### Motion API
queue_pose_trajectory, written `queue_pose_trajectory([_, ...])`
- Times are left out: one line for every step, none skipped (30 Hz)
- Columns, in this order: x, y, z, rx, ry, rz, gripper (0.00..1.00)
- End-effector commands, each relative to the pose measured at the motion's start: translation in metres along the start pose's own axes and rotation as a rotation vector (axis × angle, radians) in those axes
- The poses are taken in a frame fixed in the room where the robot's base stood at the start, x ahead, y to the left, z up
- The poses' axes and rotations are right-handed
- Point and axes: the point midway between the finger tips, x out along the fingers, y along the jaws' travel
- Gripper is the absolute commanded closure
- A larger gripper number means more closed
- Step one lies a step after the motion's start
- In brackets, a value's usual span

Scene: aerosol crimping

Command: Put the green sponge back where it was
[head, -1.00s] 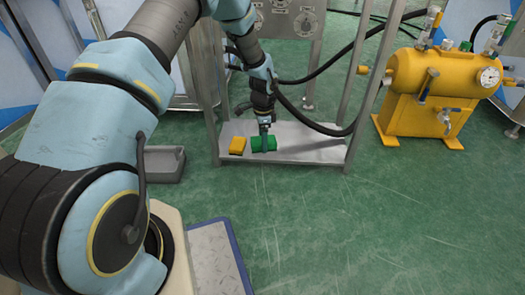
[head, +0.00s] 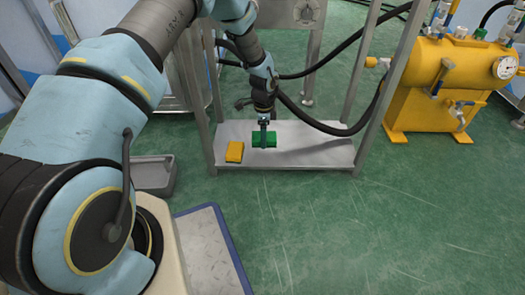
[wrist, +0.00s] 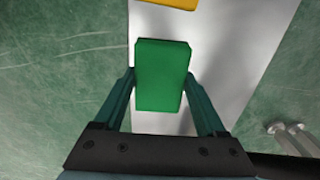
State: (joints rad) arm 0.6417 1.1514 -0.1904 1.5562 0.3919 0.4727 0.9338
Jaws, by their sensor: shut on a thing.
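The green sponge (head: 271,139) is over the low metal shelf (head: 325,153) of the frame. My gripper (head: 263,134) is shut on it from above. In the wrist view the green sponge (wrist: 162,76) sits between the two fingers of my gripper (wrist: 161,84), one against each long side. The grey shelf surface (wrist: 235,60) shows beneath it. I cannot tell whether the sponge touches the shelf or is slightly above it.
A yellow sponge (head: 234,151) lies on the shelf just left of the green one; its edge shows in the wrist view (wrist: 170,3). Metal posts (head: 387,85) and a black hose (head: 325,128) border the shelf. The shelf's right part is clear. A grey bin (head: 153,175) stands left.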

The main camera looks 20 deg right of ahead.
Motion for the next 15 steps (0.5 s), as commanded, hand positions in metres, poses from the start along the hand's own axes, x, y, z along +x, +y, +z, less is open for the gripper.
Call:
queue_pose_trajectory([0.013, 0.000, 0.000, 0.000, 0.000, 0.000, 0.71])
queue_pose_trajectory([0.016, 0.000, 0.000, 0.000, 0.000, 0.000, 0.71])
queue_pose_trajectory([0.019, 0.000, 0.000, 0.000, 0.000, -0.001, 0.71])
queue_pose_trajectory([0.021, -0.001, 0.000, 0.000, 0.000, -0.001, 0.71])
queue_pose_trajectory([0.023, -0.001, 0.000, 0.000, 0.000, -0.001, 0.71])
queue_pose_trajectory([0.027, -0.001, 0.000, 0.000, 0.000, -0.001, 0.71])
queue_pose_trajectory([0.031, 0.000, 0.000, 0.000, 0.000, -0.001, 0.71])
queue_pose_trajectory([0.036, 0.000, 0.000, 0.000, 0.000, 0.000, 0.71])
queue_pose_trajectory([0.044, 0.000, 0.000, 0.000, 0.000, 0.001, 0.71])
queue_pose_trajectory([0.050, 0.001, 0.000, 0.000, -0.001, 0.001, 0.71])
queue_pose_trajectory([0.055, 0.000, 0.000, 0.000, -0.001, 0.001, 0.71])
queue_pose_trajectory([0.061, 0.000, 0.000, -0.001, 0.000, 0.000, 0.71])
queue_pose_trajectory([0.064, 0.000, 0.000, -0.001, 0.000, -0.001, 0.71])
queue_pose_trajectory([0.067, -0.001, 0.000, -0.001, 0.000, -0.001, 0.71])
queue_pose_trajectory([0.068, -0.001, 0.000, -0.001, 0.000, -0.002, 0.71])
